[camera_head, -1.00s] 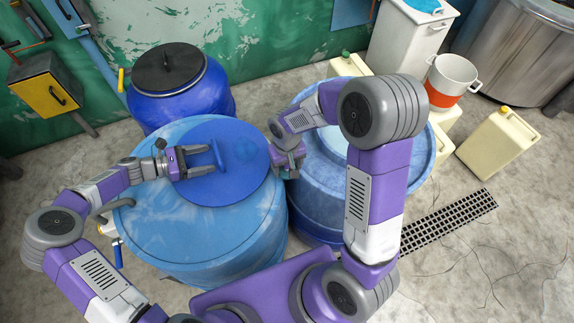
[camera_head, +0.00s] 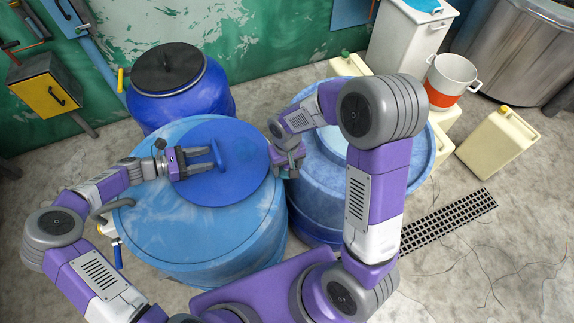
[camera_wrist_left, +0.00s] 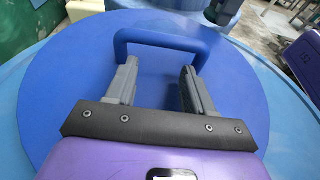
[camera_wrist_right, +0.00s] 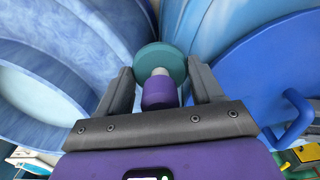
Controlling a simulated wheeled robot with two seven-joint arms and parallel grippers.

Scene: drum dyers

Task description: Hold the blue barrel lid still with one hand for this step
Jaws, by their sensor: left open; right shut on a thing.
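The blue barrel lid (camera_head: 240,182) lies flat on the light blue barrel (camera_head: 165,235). Its raised blue handle (camera_head: 217,153) also shows in the left wrist view (camera_wrist_left: 160,40). My left gripper (camera_head: 210,159) is open above the lid, with its fingertips close to the handle; I cannot tell if they touch it. My right gripper (camera_wrist_right: 160,72) is shut on a purple-handled tool with a teal disc (camera_wrist_right: 160,62). It holds this between the two large barrels, just right of the lid's edge. The tool is mostly hidden in the head view.
A second large blue barrel (camera_head: 312,205) stands to the right, partly behind my right arm. A dark blue drum with a black lid (camera_head: 168,68) stands behind. A floor grate (camera_head: 450,222) lies at right.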

